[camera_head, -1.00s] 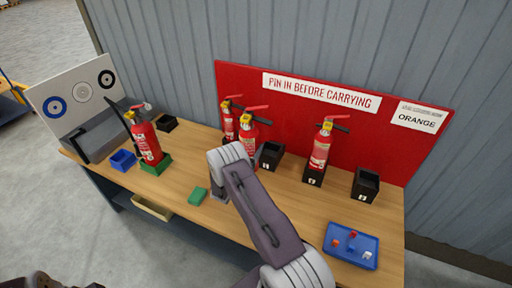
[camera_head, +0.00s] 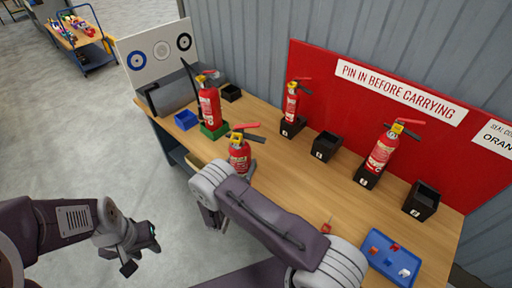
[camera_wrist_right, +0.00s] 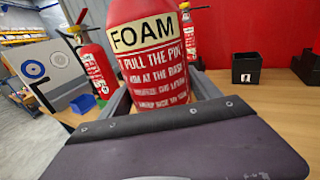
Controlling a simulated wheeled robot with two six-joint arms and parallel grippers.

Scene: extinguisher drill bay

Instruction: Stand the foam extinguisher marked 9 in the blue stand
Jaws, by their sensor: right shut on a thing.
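My right gripper (camera_head: 240,174) is shut on a red foam extinguisher (camera_head: 239,157), upright with a yellow collar and red handle. In the right wrist view its label (camera_wrist_right: 145,35) reads FOAM; no number 9 shows. The arm hides its base, so I cannot tell its height above the bench. The blue stand (camera_head: 186,120) is a small empty box at the bench's left, also in the right wrist view (camera_wrist_right: 83,103). It lies left of and behind the held extinguisher, apart from it. My left gripper (camera_head: 143,257) is open and empty, off the bench's front left.
A red extinguisher (camera_head: 208,104) with a black horn stands in a green stand (camera_head: 214,133) right beside the blue one. Two more extinguishers (camera_head: 291,102) (camera_head: 381,150) stand in black stands. Empty black stands (camera_head: 326,145) (camera_head: 421,201) and a blue tray (camera_head: 391,260) are further right.

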